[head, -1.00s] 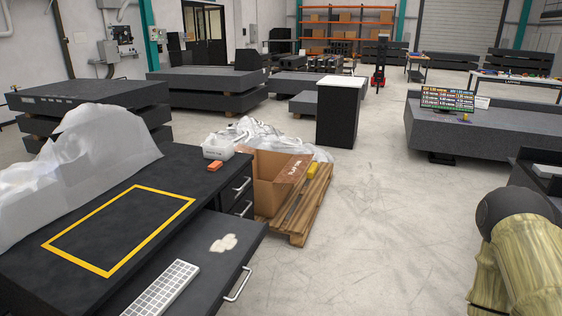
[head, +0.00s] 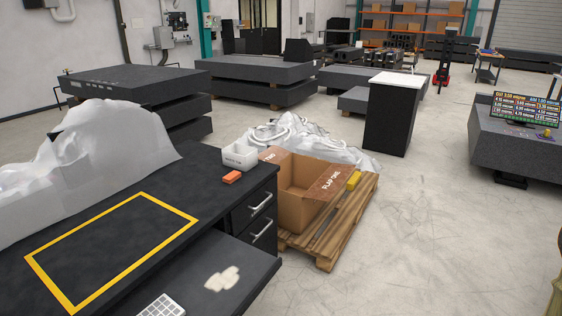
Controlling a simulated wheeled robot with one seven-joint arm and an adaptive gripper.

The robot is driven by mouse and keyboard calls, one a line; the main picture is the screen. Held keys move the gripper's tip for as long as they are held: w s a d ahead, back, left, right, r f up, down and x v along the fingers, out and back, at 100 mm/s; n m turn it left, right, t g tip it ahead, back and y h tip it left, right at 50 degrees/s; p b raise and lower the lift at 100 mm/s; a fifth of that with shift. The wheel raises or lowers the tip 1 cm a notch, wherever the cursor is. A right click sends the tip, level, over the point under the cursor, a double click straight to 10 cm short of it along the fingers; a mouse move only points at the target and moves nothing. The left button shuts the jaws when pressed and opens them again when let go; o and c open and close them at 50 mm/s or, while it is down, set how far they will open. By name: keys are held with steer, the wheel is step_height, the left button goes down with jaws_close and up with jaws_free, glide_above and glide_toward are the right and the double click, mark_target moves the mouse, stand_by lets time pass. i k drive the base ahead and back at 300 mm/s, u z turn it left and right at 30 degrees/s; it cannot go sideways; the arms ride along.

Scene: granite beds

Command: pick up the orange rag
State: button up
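A small orange item (head: 231,177), which looks like the folded orange rag, lies on the dark desk top (head: 175,178) near its right corner. It sits just in front of a small white bin (head: 239,155) and is apart from the yellow rectangle outline (head: 118,206). It is too small to make out its cloth texture. My gripper is not in view; only a sliver of my arm shows at the lower right edge.
Crumpled translucent sheeting (head: 95,155) covers the desk's back left. A cardboard box (head: 295,203) on a wooden pallet (head: 345,222) stands right of the desk.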

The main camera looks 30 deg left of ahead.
mark_target(230, 178)
steer(key=i, duration=3.45)
steer(key=u, duration=2.55)
